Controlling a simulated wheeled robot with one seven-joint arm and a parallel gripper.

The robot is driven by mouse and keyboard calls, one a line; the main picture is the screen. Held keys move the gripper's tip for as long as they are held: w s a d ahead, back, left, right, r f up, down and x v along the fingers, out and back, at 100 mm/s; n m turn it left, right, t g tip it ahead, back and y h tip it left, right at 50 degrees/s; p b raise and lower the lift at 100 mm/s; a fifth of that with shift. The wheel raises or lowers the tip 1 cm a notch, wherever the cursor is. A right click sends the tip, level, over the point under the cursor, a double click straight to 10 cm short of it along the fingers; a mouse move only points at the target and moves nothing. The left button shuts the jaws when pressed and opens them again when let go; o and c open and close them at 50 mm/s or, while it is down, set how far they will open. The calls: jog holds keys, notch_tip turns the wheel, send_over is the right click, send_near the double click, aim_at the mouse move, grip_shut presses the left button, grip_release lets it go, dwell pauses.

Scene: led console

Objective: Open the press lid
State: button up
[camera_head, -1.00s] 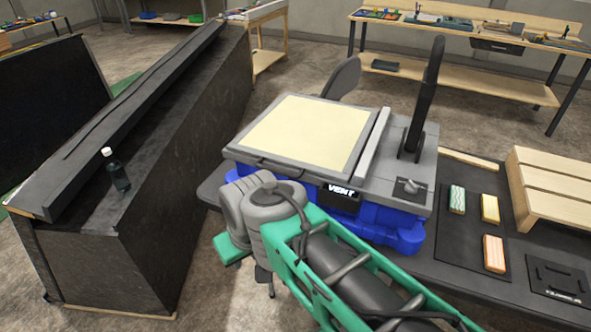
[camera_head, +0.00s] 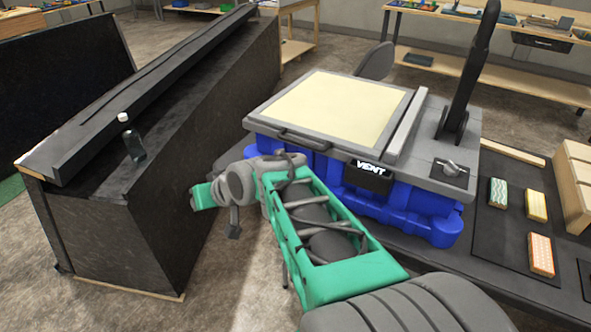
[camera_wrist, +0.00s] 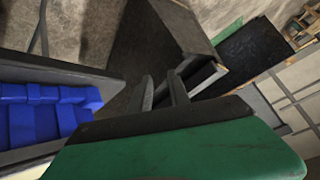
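The press has a blue base (camera_head: 400,212) and a grey top. Its lid (camera_head: 330,112) is a flat grey-framed panel with a cream face, lying closed. A dark bar handle (camera_head: 303,141) runs along the lid's front left edge. My gripper (camera_wrist: 162,92) shows two dark fingers with a gap between them, open and empty. In the head view its green hand is left of the press, apart from the handle; the fingertips are not clear there. The wrist view shows part of the blue base (camera_wrist: 45,115) at left.
The press carries a small VENT display (camera_head: 369,168), a knob (camera_head: 450,168) and a tall black lever (camera_head: 469,75). A long dark counter (camera_head: 160,190) with a bottle (camera_head: 132,140) stands at left. Coloured blocks (camera_head: 536,204) lie at right. Floor is free between counter and press.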

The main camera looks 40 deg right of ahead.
jog(key=w+d+f+m+t+b, duration=0.2)
jog(key=w+d+f+t+b, duration=0.15)
jog(key=d+f, duration=0.25)
jog(key=m+t+h+b, duration=0.85)
jog(key=m+b, duration=0.35)
jog(key=b, duration=0.2)
send_near(303, 144)
jog(key=w, duration=0.3)
jog(key=shift+m+h, duration=0.4)
jog(key=shift+h, duration=0.25)
jog(key=x, duration=0.2)
jog(key=p+x, duration=0.1)
jog(key=x, duration=0.2)
jog(key=p+x, duration=0.1)
jog(key=x, duration=0.1)
jog(key=shift+w+d+r, duration=0.15)
jog(key=shift+d+r, duration=0.1)
jog(key=shift+d, duration=0.25)
jog(key=shift+c, duration=0.3)
grip_shut()
